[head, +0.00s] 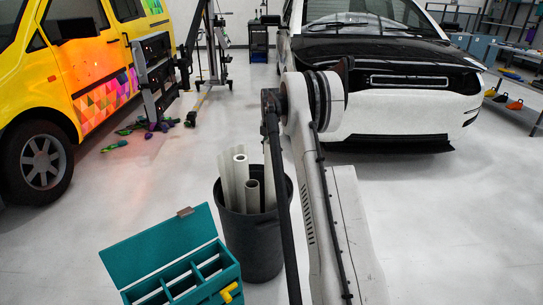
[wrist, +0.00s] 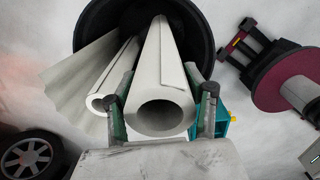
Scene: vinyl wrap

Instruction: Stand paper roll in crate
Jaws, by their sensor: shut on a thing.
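My gripper (wrist: 160,88) is shut on a white paper roll (wrist: 162,65), with one finger on each side of it. The roll's hollow near end faces the wrist camera, and its far end reaches into the dark round bin (wrist: 92,22). A thinner white roll (wrist: 112,82) and a flared sheet (wrist: 82,72) lie to its left in the wrist view. In the head view the bin (head: 245,240) holds several white rolls (head: 240,172), and my arm hides the gripper. A teal compartment crate (head: 185,282) with a raised lid stands left of the bin.
A yellow van (head: 50,75) is at the left, and a white car with a black hood (head: 375,75) is at the back right. A stand (head: 157,85) is behind the bin. A maroon reel (wrist: 285,82) shows at right in the wrist view.

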